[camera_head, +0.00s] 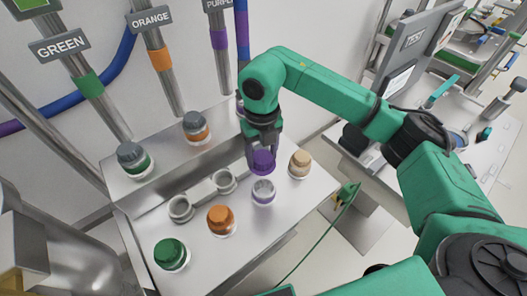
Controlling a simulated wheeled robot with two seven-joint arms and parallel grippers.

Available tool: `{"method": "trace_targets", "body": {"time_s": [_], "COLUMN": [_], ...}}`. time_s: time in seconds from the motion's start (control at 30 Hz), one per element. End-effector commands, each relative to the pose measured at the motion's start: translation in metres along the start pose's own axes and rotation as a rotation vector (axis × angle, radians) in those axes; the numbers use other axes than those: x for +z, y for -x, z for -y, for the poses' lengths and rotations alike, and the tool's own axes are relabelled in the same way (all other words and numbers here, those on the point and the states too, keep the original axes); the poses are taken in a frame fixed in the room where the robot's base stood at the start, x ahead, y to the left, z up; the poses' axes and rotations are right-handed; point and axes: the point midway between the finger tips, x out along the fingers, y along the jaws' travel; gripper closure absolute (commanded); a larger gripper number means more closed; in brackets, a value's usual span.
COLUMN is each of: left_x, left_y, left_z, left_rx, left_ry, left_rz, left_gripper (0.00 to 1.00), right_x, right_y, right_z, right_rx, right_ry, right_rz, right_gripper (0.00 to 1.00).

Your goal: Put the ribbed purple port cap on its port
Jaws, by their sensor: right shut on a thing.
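My right gripper (262,153) points down over the metal bench and is shut on the purple cap (262,162). The cap is held just behind and above a pale round fitting with a lilac ring (263,191); whether they touch I cannot tell. The fitting's top is uncovered. The ribs on the cap are too small to make out. Behind the gripper, a partly hidden fitting with a purple tint (240,106) stands near the purple-banded pipe (221,40). My left gripper does not show.
On the bench (200,272) stand a green cap (171,253), an orange cap (221,219), a beige cap (300,163) and two open grey rings (181,208). Grey-topped fittings (196,126) stand behind. A green cable (315,232) hangs right of the bench. A second table (495,150) is farther right.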

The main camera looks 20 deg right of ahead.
Motion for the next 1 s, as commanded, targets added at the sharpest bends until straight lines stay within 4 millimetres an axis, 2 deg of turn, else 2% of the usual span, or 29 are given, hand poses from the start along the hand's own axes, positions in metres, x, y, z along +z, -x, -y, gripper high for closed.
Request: {"method": "trace_targets", "body": {"time_s": [0.23, 0.43, 0.7, 1.0], "left_x": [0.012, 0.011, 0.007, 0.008], "left_y": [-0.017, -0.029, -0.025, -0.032], "left_z": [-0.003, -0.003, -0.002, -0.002], "left_rx": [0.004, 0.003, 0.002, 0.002], "left_ry": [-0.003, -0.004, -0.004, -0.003], "left_rz": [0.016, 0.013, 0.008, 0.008], "left_gripper": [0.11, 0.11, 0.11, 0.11], "right_x": [0.0, 0.0, -0.003, -0.002], "right_y": [-0.027, -0.048, -0.038, -0.045], "right_z": [0.001, 0.001, 0.0, 0.0], "right_rx": [-0.001, -0.001, -0.001, -0.001], "right_ry": [-0.001, -0.001, 0.001, 0.0], "right_rz": [-0.001, -0.001, 0.0, 0.0], "right_gripper": [1.0, 1.0, 1.0, 1.0]}}
